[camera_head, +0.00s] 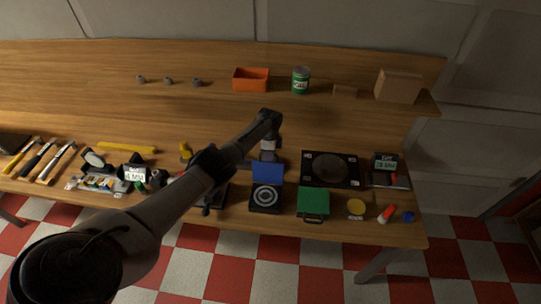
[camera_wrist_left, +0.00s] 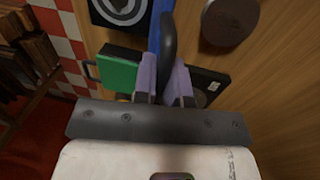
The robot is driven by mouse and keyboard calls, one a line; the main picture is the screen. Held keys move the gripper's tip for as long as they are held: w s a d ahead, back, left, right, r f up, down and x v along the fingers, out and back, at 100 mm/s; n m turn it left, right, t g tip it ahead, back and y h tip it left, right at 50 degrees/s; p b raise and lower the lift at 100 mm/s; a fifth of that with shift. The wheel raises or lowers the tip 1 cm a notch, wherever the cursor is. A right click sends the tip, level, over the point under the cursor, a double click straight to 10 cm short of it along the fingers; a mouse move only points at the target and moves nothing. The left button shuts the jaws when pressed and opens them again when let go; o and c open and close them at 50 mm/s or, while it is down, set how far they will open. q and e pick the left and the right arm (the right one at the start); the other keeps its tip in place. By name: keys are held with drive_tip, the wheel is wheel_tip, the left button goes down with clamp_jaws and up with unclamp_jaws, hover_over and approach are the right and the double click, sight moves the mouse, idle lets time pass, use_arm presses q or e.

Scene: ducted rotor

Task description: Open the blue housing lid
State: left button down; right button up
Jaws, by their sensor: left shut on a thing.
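The blue housing lid (camera_head: 268,173) stands raised at the back edge of the black housing (camera_head: 265,208), whose top with pale rings is exposed. In the left wrist view the lid (camera_wrist_left: 156,28) shows nearly edge-on beside the ringed housing (camera_wrist_left: 121,10). A dark curved handle (camera_wrist_left: 168,36) rises between the purple fingers of my left gripper (camera_wrist_left: 164,82), which is shut on it. In the head view my left gripper (camera_head: 268,155) is just behind the lid's upper edge. The exact lid angle is hard to tell. My right gripper is not in view.
A green case (camera_head: 313,202) stands right of the housing, and a black panel with a round disc (camera_head: 330,168) lies behind it. A yellow disc (camera_head: 356,207) and a red-and-white item (camera_head: 387,214) are further right. An orange bin (camera_head: 251,79) stands at the back. Table behind the gripper is clear.

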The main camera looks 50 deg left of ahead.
use_arm(q)
drive_tip(key=shift+a, duration=0.1)
idle(0.3)
drive_tip(key=c, duration=1.2)
unclamp_jaws()
drive_tip(key=shift+w+r, duration=0.1)
drive_tip(key=shift+r, duration=0.35)
drive_tip(key=shift+w+a+r, duration=0.2)
drive_tip(key=shift+a+r, duration=0.05)
drive_tip(key=shift+r, duration=1.9)
drive_tip(key=shift+w+a+r, duration=0.2)
drive_tip(key=shift+r, duration=1.9)
drive_tip(key=shift+w+a+r, duration=0.2)
drive_tip(key=shift+a+r, duration=0.05)
drive_tip(key=shift+r, duration=1.9)
